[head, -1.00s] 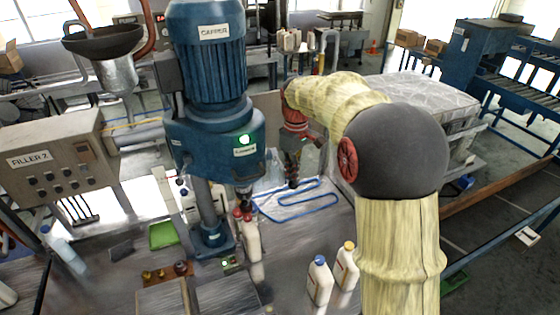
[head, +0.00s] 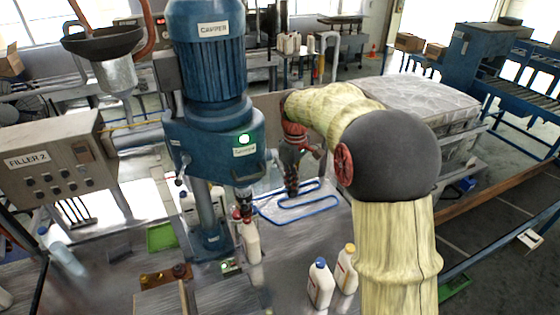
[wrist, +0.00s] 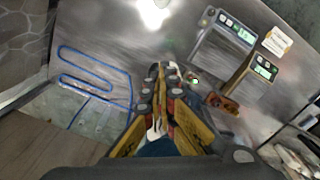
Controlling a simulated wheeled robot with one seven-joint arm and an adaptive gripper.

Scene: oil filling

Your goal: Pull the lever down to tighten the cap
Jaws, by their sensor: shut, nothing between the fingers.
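The blue capper (head: 215,135) stands at the centre left of the head view, with a green light on its front. A white bottle (head: 252,242) with a red cap (head: 237,213) stands upright under its head. The gap between cap and capper head is too small to judge. A thin dark bar, perhaps the lever (head: 267,162), shows at the capper's right side. My gripper (head: 291,191) hangs to the right of the capper, apart from it, pointing down. In the wrist view its fingers (wrist: 162,72) are together and empty. No lever can be made out there.
Two white bottles, one blue-capped (head: 320,284) and one yellow-capped (head: 346,268), stand at the table's front. A green tray (head: 161,237) lies left of the capper. The filler panel (head: 55,160) stands at the left.

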